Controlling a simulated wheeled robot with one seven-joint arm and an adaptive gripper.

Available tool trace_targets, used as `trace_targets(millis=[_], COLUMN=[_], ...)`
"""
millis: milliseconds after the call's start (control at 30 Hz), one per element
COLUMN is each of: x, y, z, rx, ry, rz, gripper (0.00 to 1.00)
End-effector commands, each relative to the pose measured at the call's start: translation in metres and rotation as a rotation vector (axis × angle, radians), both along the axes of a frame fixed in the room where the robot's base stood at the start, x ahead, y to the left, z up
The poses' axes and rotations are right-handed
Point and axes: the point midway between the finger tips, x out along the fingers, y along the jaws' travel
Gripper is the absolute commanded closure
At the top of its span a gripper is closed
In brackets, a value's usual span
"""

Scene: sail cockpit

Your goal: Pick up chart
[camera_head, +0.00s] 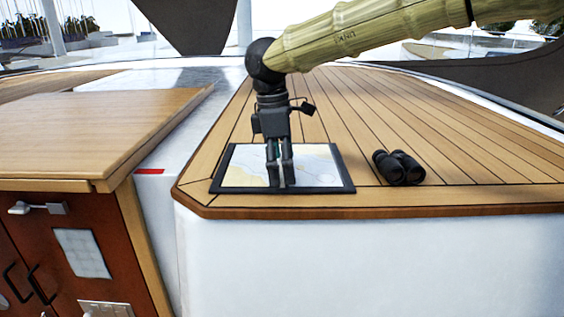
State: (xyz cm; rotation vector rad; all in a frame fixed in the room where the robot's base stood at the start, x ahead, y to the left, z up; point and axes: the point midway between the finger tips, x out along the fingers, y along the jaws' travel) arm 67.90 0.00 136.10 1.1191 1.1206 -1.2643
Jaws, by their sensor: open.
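The chart (318,172) lies flat near the front edge of the teak-planked seat (450,198). It is a pale blue and cream sheet with a dark border. My gripper (281,186) points straight down over the middle of the chart, with its fingertips over the chart's front part. The two fingers stand close side by side with a narrow gap, and nothing shows between them. They hide the middle of the chart. I cannot tell whether the fingertips touch it.
Black binoculars (398,167) lie on the seat just right of the chart. A wooden cabinet (80,140) stands to the left, beyond a grey-white gap. The seat's front edge drops to a white wall (380,260). Planks behind the binoculars are clear.

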Motion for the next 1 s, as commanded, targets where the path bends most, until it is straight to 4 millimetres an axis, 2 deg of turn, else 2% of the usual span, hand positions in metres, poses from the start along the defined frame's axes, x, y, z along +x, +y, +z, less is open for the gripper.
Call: trace_targets(millis=[133, 400, 433, 767, 1000], x=[0.0, 0.0, 0.0, 0.001, 0.001], y=[0.0, 0.0, 0.0, 0.0, 0.001], z=[0.0, 0.0, 0.0, 0.002, 0.019], rx=[0.0, 0.0, 0.0, 0.0, 0.001], ry=[0.0, 0.0, 0.0, -0.002, -0.004], rz=[0.0, 0.0, 0.0, -0.001, -0.002], gripper=[0.0, 0.49, 0.51, 0.51, 0.51])
